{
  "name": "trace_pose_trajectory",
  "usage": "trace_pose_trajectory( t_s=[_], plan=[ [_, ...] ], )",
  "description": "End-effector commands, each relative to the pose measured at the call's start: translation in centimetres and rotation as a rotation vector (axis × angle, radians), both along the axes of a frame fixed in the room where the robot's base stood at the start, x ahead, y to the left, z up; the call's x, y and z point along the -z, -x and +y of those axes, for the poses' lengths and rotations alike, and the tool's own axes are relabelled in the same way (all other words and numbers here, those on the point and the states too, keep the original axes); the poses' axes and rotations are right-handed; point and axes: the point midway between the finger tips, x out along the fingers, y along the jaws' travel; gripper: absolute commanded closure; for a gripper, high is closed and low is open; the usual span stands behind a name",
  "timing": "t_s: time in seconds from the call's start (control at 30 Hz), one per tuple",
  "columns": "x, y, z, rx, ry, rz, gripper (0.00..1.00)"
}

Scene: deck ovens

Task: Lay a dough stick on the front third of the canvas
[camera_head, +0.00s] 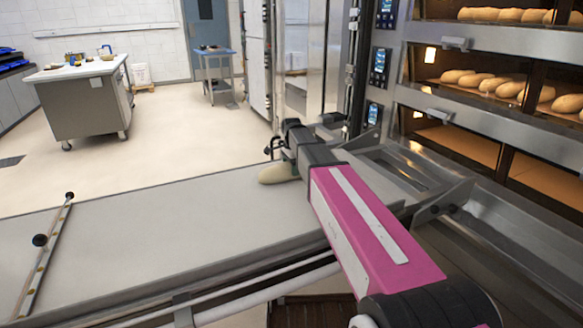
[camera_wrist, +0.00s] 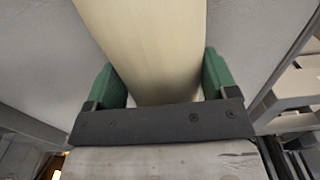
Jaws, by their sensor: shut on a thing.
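A pale dough stick (camera_head: 274,174) shows in the head view at the far side of the grey canvas (camera_head: 150,230), partly hidden behind my gripper. In the wrist view the dough stick (camera_wrist: 145,35) runs up from between the green fingers of my gripper (camera_wrist: 158,82), one on each side of it. My gripper is shut on the dough stick. The stick is at or just above the canvas; I cannot tell whether it touches. The canvas to its left is bare.
Deck ovens with several loaves (camera_head: 500,88) stand at the right, beside a metal ledge (camera_head: 500,235). A worktable (camera_head: 85,100) and a blue-topped cart (camera_head: 215,70) stand farther back on open floor.

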Motion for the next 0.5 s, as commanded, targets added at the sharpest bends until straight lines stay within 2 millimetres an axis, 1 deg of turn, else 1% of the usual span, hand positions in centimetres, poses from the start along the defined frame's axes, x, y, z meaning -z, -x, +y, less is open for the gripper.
trace_pose_trajectory(
  t_s=[0.2,0.23,0.27,0.3,0.5],
  plan=[
    [0.00,-0.01,0.01,0.000,-0.001,0.000,0.60],
    [-0.01,-0.01,0.01,0.000,-0.001,0.000,0.11],
    [-0.01,-0.01,0.01,0.000,-0.001,0.000,0.02],
    [-0.01,-0.01,0.01,0.000,-0.001,0.000,0.00],
    [-0.08,-0.01,0.01,0.000,-0.001,0.000,0.00]
  ],
)
